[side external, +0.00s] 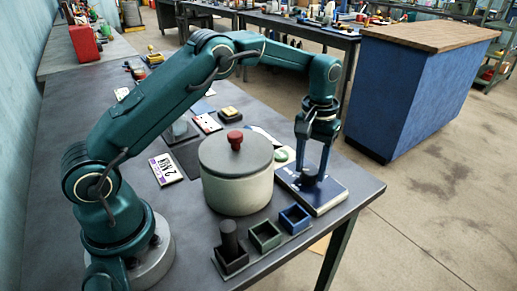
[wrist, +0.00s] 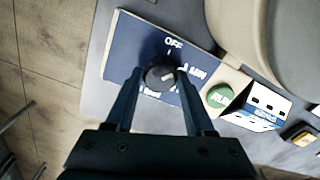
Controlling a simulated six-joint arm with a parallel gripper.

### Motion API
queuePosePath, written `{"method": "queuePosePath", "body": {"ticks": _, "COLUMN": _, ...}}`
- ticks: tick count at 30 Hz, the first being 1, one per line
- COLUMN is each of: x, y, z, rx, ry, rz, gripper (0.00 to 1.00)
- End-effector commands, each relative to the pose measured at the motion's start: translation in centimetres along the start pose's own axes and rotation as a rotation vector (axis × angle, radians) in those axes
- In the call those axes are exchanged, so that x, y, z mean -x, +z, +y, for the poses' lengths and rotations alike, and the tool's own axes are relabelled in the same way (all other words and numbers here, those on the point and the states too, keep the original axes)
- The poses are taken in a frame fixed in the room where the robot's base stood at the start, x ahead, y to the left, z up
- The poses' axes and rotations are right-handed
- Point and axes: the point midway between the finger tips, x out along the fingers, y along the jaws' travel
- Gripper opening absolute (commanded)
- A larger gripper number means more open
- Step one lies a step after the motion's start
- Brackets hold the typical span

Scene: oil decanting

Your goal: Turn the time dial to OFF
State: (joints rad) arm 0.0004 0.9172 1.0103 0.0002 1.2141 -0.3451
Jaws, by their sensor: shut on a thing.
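The time dial (wrist: 158,76) is a dark round knob on a blue panel (wrist: 128,42). White OFF lettering is printed above the knob in the wrist view, and other white lettering sits to its right and below, partly covered by my fingers. A small light mark shows on the knob's right part; its exact direction is hard to tell. My gripper (wrist: 158,80) is shut on the dial, one finger on each side. In the side view my gripper (side external: 311,179) points down onto the blue panel (side external: 326,197), and the dial is mostly hidden between the fingers.
A green button (wrist: 219,96) lies right of the panel in the wrist view. A large lidded pot (side external: 236,186) with a red knob stands close left of my gripper. Small open boxes (side external: 265,236) sit in front. The table's edge is near the panel.

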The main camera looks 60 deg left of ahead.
Motion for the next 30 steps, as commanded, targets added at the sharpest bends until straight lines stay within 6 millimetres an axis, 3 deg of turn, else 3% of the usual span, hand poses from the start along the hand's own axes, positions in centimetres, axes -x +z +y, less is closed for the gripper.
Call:
{"method": "queuePosePath", "body": {"ticks": 15, "x": 0.19, "y": 0.01, "z": 0.08, "rx": 0.451, "ry": 0.001, "rz": 0.0, "gripper": 0.0}}
{"method": "queuePosePath", "body": {"ticks": 30, "x": 0.2, "y": -0.01, "z": 0.1, "rx": 0.644, "ry": 0.001, "rz": 0.0, "gripper": 0.0}}
